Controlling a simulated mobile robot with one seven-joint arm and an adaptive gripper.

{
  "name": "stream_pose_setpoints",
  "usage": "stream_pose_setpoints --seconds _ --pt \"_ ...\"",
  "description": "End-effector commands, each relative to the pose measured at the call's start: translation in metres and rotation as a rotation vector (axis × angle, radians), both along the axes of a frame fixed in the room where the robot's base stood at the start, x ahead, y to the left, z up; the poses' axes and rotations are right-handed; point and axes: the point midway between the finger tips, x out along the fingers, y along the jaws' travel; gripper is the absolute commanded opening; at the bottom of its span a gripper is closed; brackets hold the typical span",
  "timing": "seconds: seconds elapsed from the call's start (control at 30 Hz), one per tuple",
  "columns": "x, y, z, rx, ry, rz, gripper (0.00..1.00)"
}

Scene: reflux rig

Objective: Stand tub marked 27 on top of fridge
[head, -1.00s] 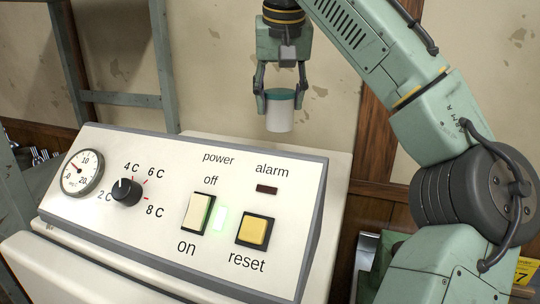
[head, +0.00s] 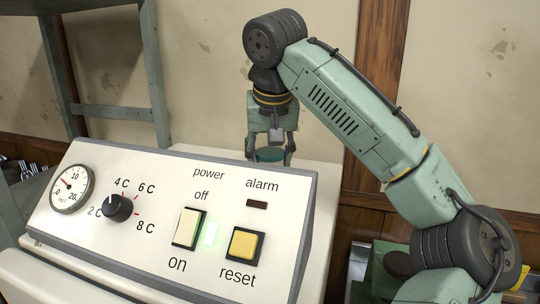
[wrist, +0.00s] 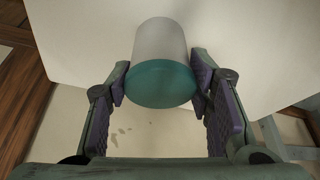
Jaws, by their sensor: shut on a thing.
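The tub is a white cylinder with a teal lid; in the wrist view the tub (wrist: 160,62) is between my fingers, and no marking on it is readable. My gripper (head: 269,156) is shut on the tub near its lid. In the head view only the teal lid (head: 268,155) shows, as the control panel hides the body of the tub. The fridge top (head: 322,178) is the pale surface behind the panel. The tub is at or just above this top; I cannot tell whether it touches.
The sloped control panel (head: 130,235) with a gauge (head: 72,189), a knob (head: 118,207) and switches stands in front of the fridge top. A grey-green frame (head: 112,112) rises at the left. A wall is close behind.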

Motion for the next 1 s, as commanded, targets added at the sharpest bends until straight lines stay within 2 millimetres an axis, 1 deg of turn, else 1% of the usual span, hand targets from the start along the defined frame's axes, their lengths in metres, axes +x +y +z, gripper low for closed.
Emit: stream_pose_setpoints --seconds 0.03,0.07,0.33,0.37,0.63,0.77,0.87,1.0 --pt "0.0 0.0 -0.003 0.001 0.0 0.001 0.19" --pt "0.0 0.0 -0.003 0.0 0.001 0.001 0.48" --pt "0.0 0.0 -0.002 0.0 0.001 0.0 0.66" --pt "0.0 0.0 -0.002 0.0 0.001 0.0 0.67" --pt "0.0 0.0 -0.001 0.0 0.0 0.0 0.67" --pt "-0.002 0.0 0.006 -0.001 -0.001 0.0 0.67" --pt "-0.007 0.0 0.019 0.0 -0.001 -0.001 0.67" --pt "-0.019 -0.002 0.049 -0.005 -0.004 -0.003 0.67"
